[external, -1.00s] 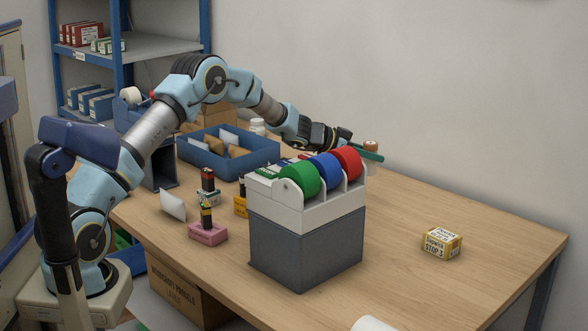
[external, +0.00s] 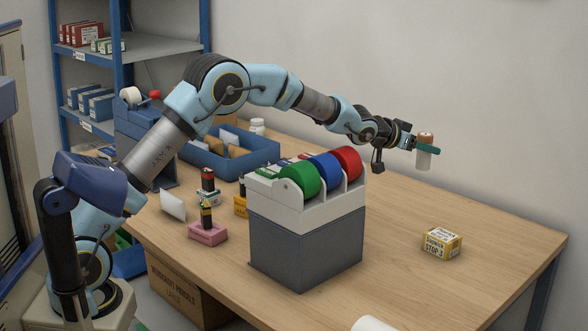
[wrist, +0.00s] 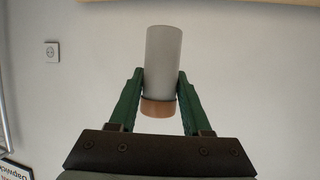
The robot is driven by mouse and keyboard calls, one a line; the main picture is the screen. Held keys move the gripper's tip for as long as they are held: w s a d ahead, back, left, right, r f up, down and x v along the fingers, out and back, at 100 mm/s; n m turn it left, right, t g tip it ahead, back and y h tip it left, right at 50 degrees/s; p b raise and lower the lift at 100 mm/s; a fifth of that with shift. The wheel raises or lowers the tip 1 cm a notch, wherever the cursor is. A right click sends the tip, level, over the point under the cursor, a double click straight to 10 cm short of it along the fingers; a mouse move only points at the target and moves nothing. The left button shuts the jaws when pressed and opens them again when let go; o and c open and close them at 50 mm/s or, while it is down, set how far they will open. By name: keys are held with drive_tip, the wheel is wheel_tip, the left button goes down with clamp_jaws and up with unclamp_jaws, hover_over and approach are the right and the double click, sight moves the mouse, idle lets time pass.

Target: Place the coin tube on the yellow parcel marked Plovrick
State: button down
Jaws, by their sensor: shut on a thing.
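My gripper (external: 425,148) is shut on the coin tube (external: 424,161), a pale grey cylinder with a copper-brown end. It holds the tube upright, brown end on top, in the air above the far right of the counter. In the wrist view the green fingers of my gripper (wrist: 161,92) press on both sides of the tube (wrist: 163,62), near its brown end. A yellow parcel (external: 441,244) with white labels sits on the counter, below and in front of my gripper. One label appears to read STOP-2; the name Plovrick cannot be made out.
A grey and white dispenser with green, blue and red rolls (external: 305,240) stands left of the parcel. A blue tray (external: 262,157) with envelopes lies behind it. Stamps on coloured blocks (external: 208,234) stand further left. The counter (external: 490,225) around the parcel is clear.

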drive_tip(key=s+d+b, duration=0.2)
drive_tip(key=s+d, duration=0.1)
drive_tip(key=s, duration=0.7)
drive_tip(key=p, duration=0.2)
hover_over(450, 237)
wheel_tip(450, 237, down, 7)
drive_tip(key=shift+m+g, duration=0.3)
drive_tip(key=shift+f+p, duration=0.75)
drive_tip(key=shift+f, duration=1.25)
drive_tip(key=shift+f, duration=0.2)
drive_tip(key=shift+c, duration=1.8)
unclamp_jaws()
